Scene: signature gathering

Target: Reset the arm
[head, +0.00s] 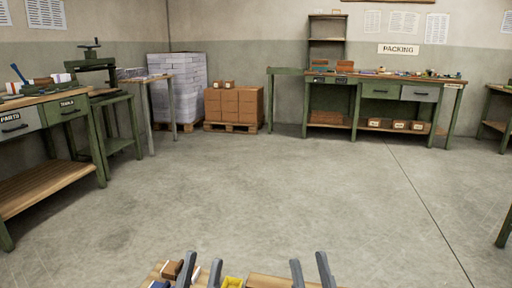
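My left gripper (203,262) is at the bottom edge of the head view, its two grey fingers pointing up and apart. My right gripper (309,262) is to the right of it, also with two grey fingers apart. Both look open, and I see nothing held between the fingers. The arms behind them are cut off by the lower edge of the picture.
Small brown, blue and yellow items (232,282) lie on a wooden surface (265,281) at the bottom edge. Workbenches stand at left (52,187) and along the back wall (380,91). Boxes on a pallet (234,106) stand between them. The middle floor is clear.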

